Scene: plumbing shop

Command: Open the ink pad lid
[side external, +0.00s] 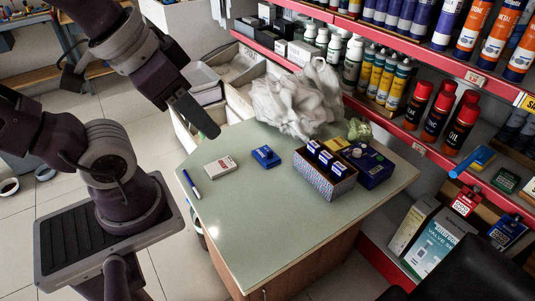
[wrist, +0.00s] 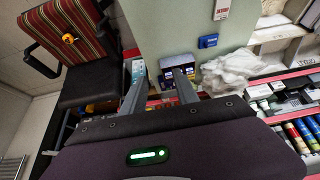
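A small blue box-like item (side external: 266,156), which looks like the ink pad, lies on the pale green table (side external: 240,215). Its lid looks closed, though it is too small to be sure.
A white box (side external: 221,167) and a blue pen (side external: 191,184) lie left of the blue item. A patterned box (side external: 324,184) with dark blue packs stands right of it. Crumpled white plastic (side external: 295,100) lies behind. Shelves of bottles (side external: 385,75) border the right. The table front is clear.

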